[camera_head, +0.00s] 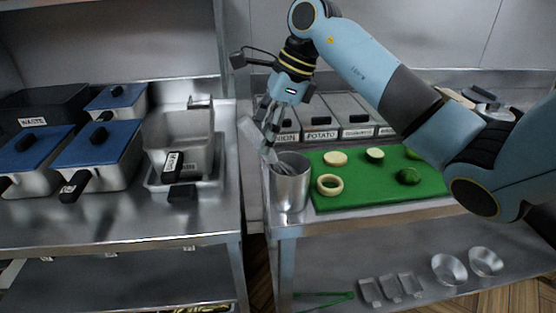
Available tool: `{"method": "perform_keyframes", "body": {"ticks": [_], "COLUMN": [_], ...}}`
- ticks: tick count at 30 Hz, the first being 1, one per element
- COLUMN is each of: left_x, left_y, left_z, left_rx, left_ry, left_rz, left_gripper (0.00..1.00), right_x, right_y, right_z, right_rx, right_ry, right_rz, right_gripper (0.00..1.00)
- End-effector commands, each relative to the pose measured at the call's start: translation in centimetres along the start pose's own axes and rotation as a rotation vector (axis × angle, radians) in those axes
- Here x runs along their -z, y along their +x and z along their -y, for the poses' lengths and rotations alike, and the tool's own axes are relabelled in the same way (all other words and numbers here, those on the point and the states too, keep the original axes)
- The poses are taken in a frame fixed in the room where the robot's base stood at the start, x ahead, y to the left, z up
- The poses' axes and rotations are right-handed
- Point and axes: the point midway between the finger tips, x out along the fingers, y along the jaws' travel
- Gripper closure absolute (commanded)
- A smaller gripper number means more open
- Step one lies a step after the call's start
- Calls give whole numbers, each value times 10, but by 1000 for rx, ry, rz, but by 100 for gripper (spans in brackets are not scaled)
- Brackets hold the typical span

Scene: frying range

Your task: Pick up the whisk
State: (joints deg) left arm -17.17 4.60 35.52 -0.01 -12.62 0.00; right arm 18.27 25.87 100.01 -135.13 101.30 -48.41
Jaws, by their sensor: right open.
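A steel cylindrical container (290,190) stands at the left front corner of the right table. Slim metal pieces show inside its mouth, and a pale flat utensil (252,134) rises from it, leaning left. I cannot clearly tell which piece is the whisk; my gripper covers part of this area. My right gripper (269,137) is open, just above the container, with its fingers pointing down among the utensils. Whether it touches any of them is not clear. My left gripper is not in view.
A green cutting board (335,200) with onion rings and green vegetables lies right of the container. Labelled bins (320,127) stand behind it. Blue-lidded pans (98,152) and a fryer basket (180,140) occupy the left table. A narrow gap separates the tables.

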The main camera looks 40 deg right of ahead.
Motion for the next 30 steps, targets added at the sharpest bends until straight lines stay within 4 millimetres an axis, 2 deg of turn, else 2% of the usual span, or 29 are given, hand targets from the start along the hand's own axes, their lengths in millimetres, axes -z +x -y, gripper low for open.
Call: {"method": "perform_keyframes", "body": {"ticks": [1, 6, 13, 25, 30], "left_x": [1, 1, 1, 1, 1], "left_y": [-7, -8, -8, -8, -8], "left_z": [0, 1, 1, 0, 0], "left_rx": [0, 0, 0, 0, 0], "left_ry": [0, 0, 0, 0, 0], "left_rz": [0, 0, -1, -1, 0], "left_gripper": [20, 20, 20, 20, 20], "right_x": [-2, -1, 0, -1, -1], "right_y": [6, 24, 26, 25, 25], "right_z": [-1, 0, 0, 0, 0], "right_rx": [-4, -1, 0, 0, 0], "right_ry": [1, 0, -1, -1, -1], "right_rz": [2, 0, 0, 1, 1], "right_gripper": [47, 47, 48, 100, 100]}}
